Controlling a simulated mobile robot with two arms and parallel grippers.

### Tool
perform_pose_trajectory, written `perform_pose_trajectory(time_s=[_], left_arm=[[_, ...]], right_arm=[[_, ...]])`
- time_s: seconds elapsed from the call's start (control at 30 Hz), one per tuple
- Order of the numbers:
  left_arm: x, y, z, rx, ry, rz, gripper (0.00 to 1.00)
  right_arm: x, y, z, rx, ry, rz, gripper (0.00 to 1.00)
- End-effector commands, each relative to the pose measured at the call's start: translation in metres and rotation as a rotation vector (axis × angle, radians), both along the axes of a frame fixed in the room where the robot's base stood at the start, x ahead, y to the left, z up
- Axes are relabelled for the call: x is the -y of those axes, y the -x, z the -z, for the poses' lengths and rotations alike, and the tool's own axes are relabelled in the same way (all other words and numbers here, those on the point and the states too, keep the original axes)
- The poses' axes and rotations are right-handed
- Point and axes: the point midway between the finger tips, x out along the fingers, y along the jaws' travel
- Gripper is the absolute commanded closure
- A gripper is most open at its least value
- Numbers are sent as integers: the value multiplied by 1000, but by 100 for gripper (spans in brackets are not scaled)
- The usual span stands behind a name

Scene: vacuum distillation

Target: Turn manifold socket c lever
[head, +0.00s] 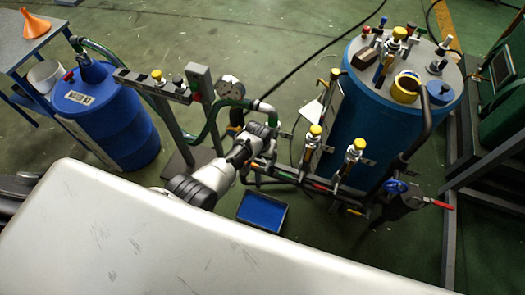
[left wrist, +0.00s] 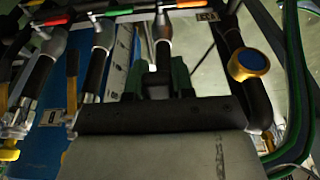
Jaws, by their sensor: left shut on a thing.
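A silver fitting (left wrist: 161,28) comes down from the pipe in the middle. My left gripper (left wrist: 157,85) is shut on a dark piece below this fitting, seemingly a lever; the fingers hide much of it. In the head view my left arm reaches the manifold's left end, and the gripper (head: 266,140) is partly hidden there. No socket letter is readable. My right gripper is not in view.
A pressure gauge (head: 230,88) and green hose stand close left of my arm. Yellow-capped valves (head: 355,150) rise right of it. A blue tray (head: 262,211) lies on the floor below. A blue drum (head: 115,125) stands at left. Green floor is open at the back.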

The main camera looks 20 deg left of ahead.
Motion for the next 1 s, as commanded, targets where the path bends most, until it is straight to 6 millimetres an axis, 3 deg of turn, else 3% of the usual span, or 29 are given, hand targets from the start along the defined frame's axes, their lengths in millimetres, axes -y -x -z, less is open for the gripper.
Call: perform_pose_trajectory(time_s=[0.03,0.27,0.3,0.47,0.77,1.0], left_arm=[[0,-7,-7,19,1,0,100],[0,-8,-7,22,1,0,100],[0,-8,-7,22,1,0,75],[0,-6,-5,17,1,0,51],[0,-3,-4,9,0,0,51],[-1,3,-29,11,0,0,51]], right_arm=[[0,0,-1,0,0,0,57],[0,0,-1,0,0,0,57],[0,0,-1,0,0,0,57],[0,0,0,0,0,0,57],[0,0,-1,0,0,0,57],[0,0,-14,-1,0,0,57]])
